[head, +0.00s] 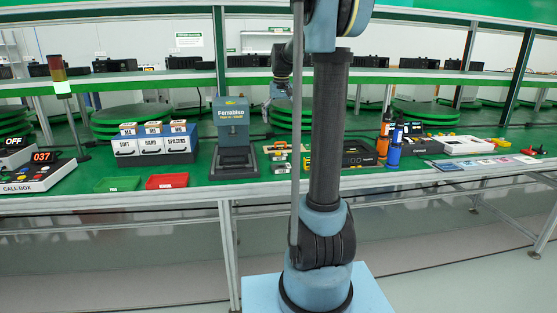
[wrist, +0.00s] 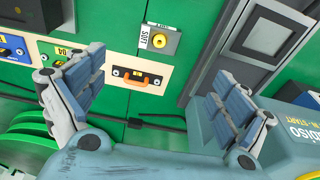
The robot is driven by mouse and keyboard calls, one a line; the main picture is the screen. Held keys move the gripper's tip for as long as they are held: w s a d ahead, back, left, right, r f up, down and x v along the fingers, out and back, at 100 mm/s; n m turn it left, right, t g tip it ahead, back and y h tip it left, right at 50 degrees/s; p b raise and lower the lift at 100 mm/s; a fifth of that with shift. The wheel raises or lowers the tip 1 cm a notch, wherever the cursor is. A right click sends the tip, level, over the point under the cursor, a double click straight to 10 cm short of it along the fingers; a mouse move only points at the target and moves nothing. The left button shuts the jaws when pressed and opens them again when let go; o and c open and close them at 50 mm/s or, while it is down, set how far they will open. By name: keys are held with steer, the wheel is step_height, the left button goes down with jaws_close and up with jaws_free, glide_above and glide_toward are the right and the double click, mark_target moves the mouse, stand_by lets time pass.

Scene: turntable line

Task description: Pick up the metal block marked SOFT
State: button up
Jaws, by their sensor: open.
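The metal block marked SOFT (wrist: 158,41) lies on the green surface near the top middle of the wrist view. It is grey, with a round yellow centre and a white label strip. My gripper (wrist: 155,78) is open and empty, with one blue-padded finger at each side of that view. The block shows between and beyond the fingertips, apart from them. In the head view my gripper (head: 272,100) hangs over the bench, partly hidden by my arm. The block is too small there to tell for sure.
A wooden plate with an orange handle (wrist: 138,78) lies close to the block. A dark grey Ferrabiso machine (head: 232,135) stands just left of my gripper. Drawers labelled SOFT, HARD and SPACERS (head: 152,148), a green tray (head: 118,184) and a red tray (head: 167,181) are further left.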

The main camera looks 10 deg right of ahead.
glide_toward(278, 153)
steer(key=f, duration=0.3)
steer(key=w+f, duration=0.1)
steer(key=f, duration=0.5)
steer(key=shift+w+d+f, duration=0.1)
steer(key=shift+w+f, duration=0.2)
steer(key=shift+w, duration=0.1)
steer(key=shift+c, duration=0.3)
steer(key=c, duration=1.2)
